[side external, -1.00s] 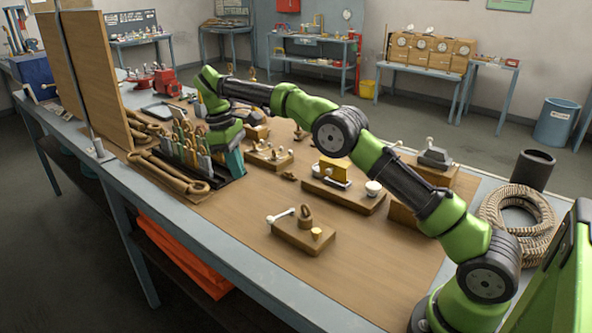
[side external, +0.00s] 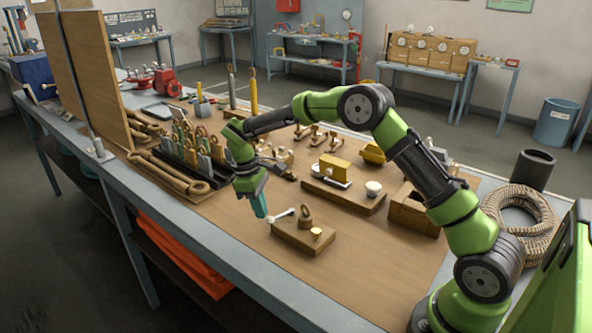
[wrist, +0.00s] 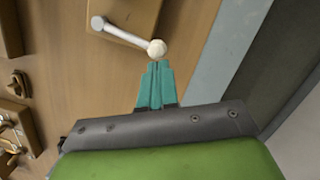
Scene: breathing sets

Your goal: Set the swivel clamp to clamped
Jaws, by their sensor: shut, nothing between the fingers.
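The swivel clamp appears to be the small wooden block (side external: 290,240) near the front of the bench, with an upright ring (side external: 306,216) and a brass knob (side external: 316,233). Its pale metal lever (side external: 284,214) ends in a white ball (side external: 270,220) that sticks out past the block's left edge. In the wrist view the ball (wrist: 157,48) lies just beyond the tips of my gripper (wrist: 157,66). My gripper (side external: 263,213) has teal fingers, shut and empty, pointing down beside the ball. I cannot tell whether they touch it.
A second wooden board (side external: 343,197) with a yellow block and white cup stands behind the clamp. A tool rack (side external: 190,150) stands to the left. Rope coils (side external: 520,220) lie at the right. The bench in front of the clamp is clear.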

